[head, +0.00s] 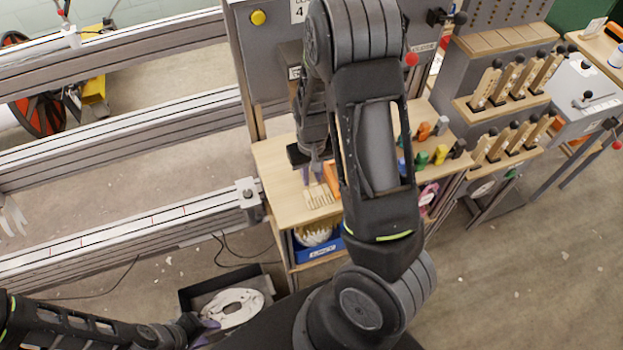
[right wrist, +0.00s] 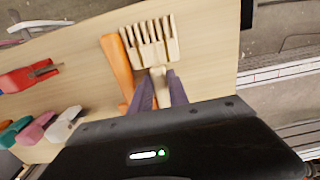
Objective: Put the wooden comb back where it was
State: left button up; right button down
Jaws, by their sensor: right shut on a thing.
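The wooden comb (right wrist: 152,40) is pale, with several thick tines and a short handle. In the right wrist view my right gripper (right wrist: 160,88) is shut on its handle, and the tines point away from the gripper. In the head view the comb (head: 319,195) is at the front left of the wooden shelf top (head: 275,158), below my right gripper (head: 314,175). I cannot tell whether it touches the surface. My left gripper (head: 205,325) is at the lower left, over a dark bin, and its fingers are too small to judge.
An orange-handled tool (right wrist: 117,66) lies right beside the comb. Red, pink, green and white-handled tools lie farther along the shelf top. The dark bin (head: 187,297) on the floor holds a white ring-shaped part (head: 233,306). A metal frame rail (head: 130,228) runs left of the shelf.

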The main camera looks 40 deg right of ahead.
aim_at(311, 178)
dwell(0.4)
notch_tip(311, 178, up, 10)
dwell(0.5)
dwell(0.7)
jog(key=w+a+r+n, duration=0.2)
jog(key=w+a+r, duration=0.2)
jog(key=w+a, duration=0.2)
jog(key=w+a+r+n, duration=0.1)
jog(key=w+a+r, duration=0.3)
jog(key=a, duration=0.6)
jog(key=shift+w+n, duration=0.4)
jog(key=shift+w, duration=0.7)
